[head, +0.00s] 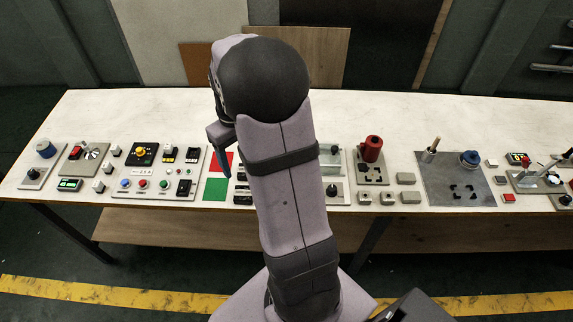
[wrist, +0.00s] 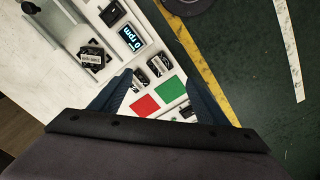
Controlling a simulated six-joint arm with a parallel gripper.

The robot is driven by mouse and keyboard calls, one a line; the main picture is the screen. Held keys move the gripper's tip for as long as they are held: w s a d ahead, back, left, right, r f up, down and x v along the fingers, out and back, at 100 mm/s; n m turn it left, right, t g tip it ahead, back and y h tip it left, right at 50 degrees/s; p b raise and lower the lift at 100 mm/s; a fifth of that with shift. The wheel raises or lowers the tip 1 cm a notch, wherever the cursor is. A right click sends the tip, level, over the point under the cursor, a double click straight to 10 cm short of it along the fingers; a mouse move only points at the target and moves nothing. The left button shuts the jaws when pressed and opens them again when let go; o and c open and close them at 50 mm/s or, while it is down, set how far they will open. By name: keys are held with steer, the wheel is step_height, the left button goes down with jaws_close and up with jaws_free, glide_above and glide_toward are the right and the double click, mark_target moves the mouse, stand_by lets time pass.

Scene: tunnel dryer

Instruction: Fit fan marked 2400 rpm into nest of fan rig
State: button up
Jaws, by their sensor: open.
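Small dark fans with pale labels lie on the bench; their markings are too small to read. In the wrist view one fan (wrist: 140,82) and another (wrist: 159,66) lie between my fingers, beside a red square (wrist: 145,106) and a green square (wrist: 170,90). A further dark labelled piece (wrist: 93,56) sits askew by the grey fan rig (wrist: 62,48), which has a clear panel and a black knob. I cannot tell whether it is in the nest. My gripper (wrist: 160,84) is open and empty above the bench. In the head view my gripper (head: 221,140) and arm partly hide this area.
A display (wrist: 130,38) reads 0 rpm near the fans. A control panel (head: 148,181) stands left of the squares. A red cylinder (head: 371,148) on a block and a grey plate (head: 440,187) stand right. The bench's front edge runs close to the squares.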

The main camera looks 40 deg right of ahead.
steer(key=d+f+b, duration=0.1)
steer(key=d+f, duration=0.2)
steer(key=d, duration=0.3)
steer(key=w+d+f+b, duration=0.1)
steer(key=d+f, duration=0.2)
steer(key=d, duration=0.3)
steer(key=w+d+f+b, duration=0.1)
steer(key=d+f+b, duration=0.1)
steer(key=d, duration=0.5)
steer(key=shift+d+f, duration=0.1)
steer(key=shift+f, duration=0.35)
steer(key=shift+w+f+p, duration=0.2)
steer(key=shift+f+p, duration=1.4)
steer(key=shift+f, duration=2.05)
steer(key=c, duration=1.2)
steer(key=shift+c, duration=0.2)
